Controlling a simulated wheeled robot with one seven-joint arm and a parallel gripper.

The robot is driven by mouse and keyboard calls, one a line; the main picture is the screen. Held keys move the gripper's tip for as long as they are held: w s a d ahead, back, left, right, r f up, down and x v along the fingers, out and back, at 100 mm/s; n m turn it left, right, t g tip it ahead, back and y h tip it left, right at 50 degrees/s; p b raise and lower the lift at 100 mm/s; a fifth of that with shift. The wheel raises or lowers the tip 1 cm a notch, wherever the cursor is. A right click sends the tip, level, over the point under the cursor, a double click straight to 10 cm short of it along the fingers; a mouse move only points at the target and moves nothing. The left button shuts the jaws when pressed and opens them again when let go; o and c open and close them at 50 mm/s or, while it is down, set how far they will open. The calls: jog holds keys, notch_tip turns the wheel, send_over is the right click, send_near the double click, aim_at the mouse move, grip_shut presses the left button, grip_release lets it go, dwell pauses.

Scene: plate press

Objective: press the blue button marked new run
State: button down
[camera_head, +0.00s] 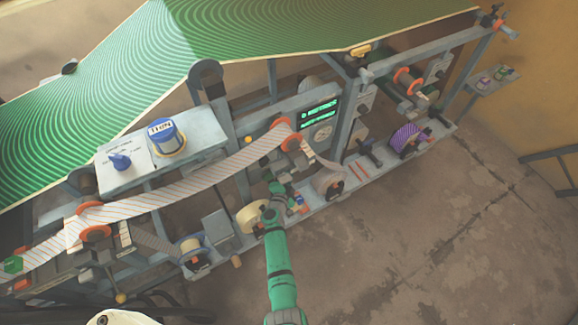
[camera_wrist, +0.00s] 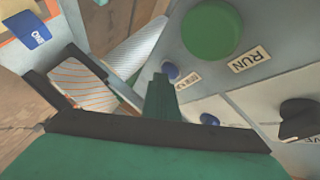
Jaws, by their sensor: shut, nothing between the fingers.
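In the wrist view a small blue button (camera_wrist: 172,70) sits on a grey panel beside a small label too blurred to read. A second blue button or knob (camera_wrist: 209,119) shows lower down. I cannot tell which is marked new run. My gripper (camera_wrist: 162,82) is shut and empty, its green fingers just below and left of the upper blue button; whether they touch it is unclear. In the head view my gripper (camera_head: 281,187) is at the machine's front, below the display. A small blue part (camera_head: 299,199) shows right beside it.
A large green button (camera_wrist: 212,32) labelled RUN and a black knob (camera_wrist: 300,115) are nearby. In the head view a striped web (camera_head: 185,193) runs left of my arm. A control box (camera_head: 205,130) carries a blue knob (camera_head: 120,161). The floor at right is clear.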

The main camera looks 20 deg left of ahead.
jog(key=shift+d, duration=0.1)
jog(key=shift+s+d, duration=0.5)
jog(key=shift+s+d, duration=0.8)
jog(key=shift+d, duration=0.2)
jog(key=shift+s+d, duration=0.75)
jog(key=shift+d, duration=0.25)
